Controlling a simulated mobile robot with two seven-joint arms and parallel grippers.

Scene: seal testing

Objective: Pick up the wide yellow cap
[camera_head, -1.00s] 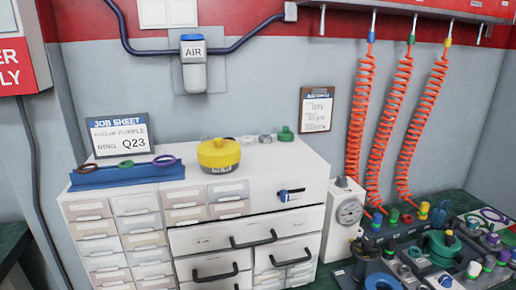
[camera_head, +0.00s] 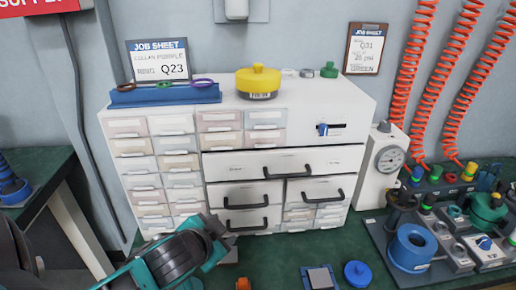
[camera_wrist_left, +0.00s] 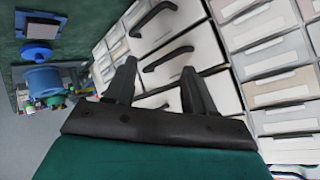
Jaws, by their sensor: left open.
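My left arm (camera_head: 180,255) comes in at the bottom left of the head view, in front of the cabinet and well below the cap. In the left wrist view my left gripper (camera_wrist_left: 158,78) is open and empty, with its two dark fingers apart in front of the drawers. The cap is not seen in the wrist view. My right gripper is not in view.
A blue rack (camera_head: 165,95) with rings stands left of the cap. Small clear rings and a green cap (camera_head: 329,70) lie to its right. Drawer handles (camera_head: 288,172) jut from the cabinet front. A gauge (camera_head: 390,158) and a fittings board stand at right.

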